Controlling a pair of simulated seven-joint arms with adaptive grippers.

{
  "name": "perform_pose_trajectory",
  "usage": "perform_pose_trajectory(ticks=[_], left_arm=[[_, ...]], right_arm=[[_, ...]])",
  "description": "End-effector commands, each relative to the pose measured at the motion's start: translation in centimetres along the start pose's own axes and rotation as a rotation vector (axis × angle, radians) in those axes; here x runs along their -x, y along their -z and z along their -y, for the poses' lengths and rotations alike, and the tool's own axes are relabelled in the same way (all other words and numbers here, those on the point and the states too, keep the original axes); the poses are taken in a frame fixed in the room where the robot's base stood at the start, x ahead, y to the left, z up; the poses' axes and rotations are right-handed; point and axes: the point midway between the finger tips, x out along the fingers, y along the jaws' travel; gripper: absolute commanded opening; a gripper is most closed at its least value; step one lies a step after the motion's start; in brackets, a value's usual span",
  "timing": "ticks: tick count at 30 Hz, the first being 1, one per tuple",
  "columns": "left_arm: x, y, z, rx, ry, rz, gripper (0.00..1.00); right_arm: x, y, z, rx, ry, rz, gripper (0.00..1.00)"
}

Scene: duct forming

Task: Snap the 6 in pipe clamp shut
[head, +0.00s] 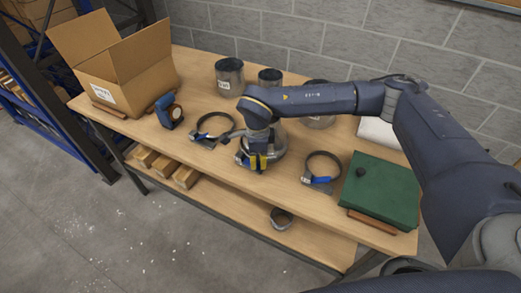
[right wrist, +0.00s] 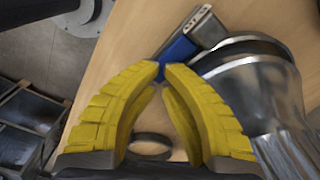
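My right gripper (head: 258,162) points down at the front of a silvery round duct piece (head: 277,147) in the middle of the table. In the right wrist view, its yellow fingertips (right wrist: 163,70) are nearly together beside a blue-and-metal clamp latch (right wrist: 180,48). I cannot tell whether they touch the latch. The latch lies against the rim of the metal duct (right wrist: 262,95); the clamp's band is mostly hidden. Two other dark ring clamps with blue latches lie left (head: 213,127) and right (head: 322,168) of the duct. Size labels are not readable. My left gripper is not in view.
An open cardboard box (head: 125,75) and a blue tape-like tool (head: 168,111) stand at the left. Metal duct cylinders (head: 229,76) stand at the back. A green case (head: 380,190) fills the right end. The lower shelf holds wooden blocks (head: 186,177) and a metal ring (head: 281,218).

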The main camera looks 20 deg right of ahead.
Motion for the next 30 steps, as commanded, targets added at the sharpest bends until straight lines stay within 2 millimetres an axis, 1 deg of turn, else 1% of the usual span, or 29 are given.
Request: perform_pose_trajectory(ticks=[21, 27, 30], left_arm=[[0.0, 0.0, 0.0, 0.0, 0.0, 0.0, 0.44], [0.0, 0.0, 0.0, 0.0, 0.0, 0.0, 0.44], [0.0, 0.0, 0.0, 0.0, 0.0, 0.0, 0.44]], right_arm=[[6.2, 0.0, 0.1, -0.001, 0.004, 0.001, 0.0], [7.3, 0.0, 0.1, -0.001, 0.002, 0.0, 0.0], [7.5, 0.0, 0.1, -0.001, 0.002, 0.0, 0.0]])
